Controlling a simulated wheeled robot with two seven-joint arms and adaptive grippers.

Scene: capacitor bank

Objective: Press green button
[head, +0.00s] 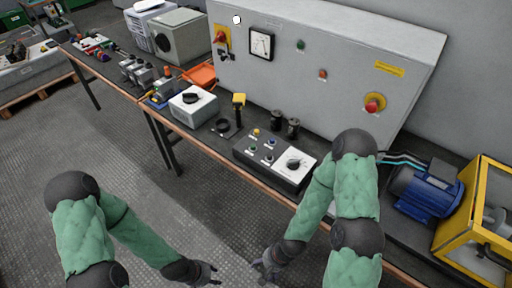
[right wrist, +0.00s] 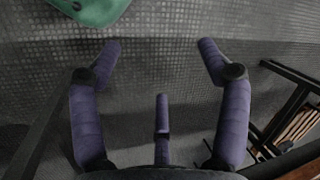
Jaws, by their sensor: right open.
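A green button (head: 300,45) sits on the front of the grey cabinet (head: 340,70), right of a dial gauge. A small control box (head: 262,165) on the bench carries several small coloured buttons and a knob; one button (head: 253,148) at its left looks greenish. My right gripper (head: 259,268) is low in front of the bench, well apart from both. In the right wrist view its fingers (right wrist: 160,75) are spread, with nothing between them. My left gripper (head: 214,274) is also low in front of the bench, with fingers apart and empty.
The bench edge (head: 215,153) lies between my grippers and the controls. A yellow lever (head: 238,106), a white box (head: 193,107) and black cylinders (head: 276,119) stand near the control box. A blue motor (head: 425,188) and yellow frame (head: 475,230) are at right. The floor is clear.

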